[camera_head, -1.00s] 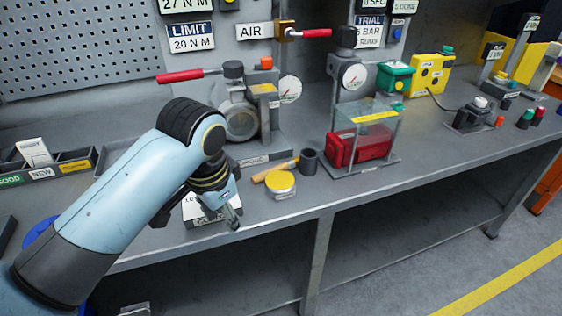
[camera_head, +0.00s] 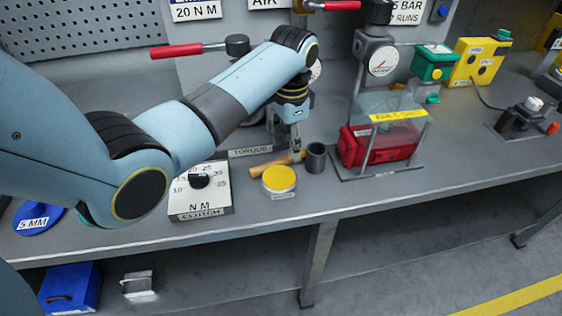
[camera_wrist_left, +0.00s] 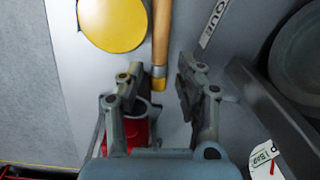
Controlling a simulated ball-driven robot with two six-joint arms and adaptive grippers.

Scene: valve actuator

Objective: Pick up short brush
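The short brush (camera_head: 272,167) has a wooden handle and lies on the grey bench between the yellow-lidded tin and the dark cup. My left gripper (camera_head: 295,143) points down over the brush's right end in the head view. Nothing is seen held. My right gripper is in neither view.
The yellow-lidded tin (camera_head: 279,179) stands close in front of the brush. The dark cup (camera_head: 316,157) is just right of it. A clear guard over a red box (camera_head: 378,147) stands farther right. The clutch dial block (camera_head: 201,202) is at the left.

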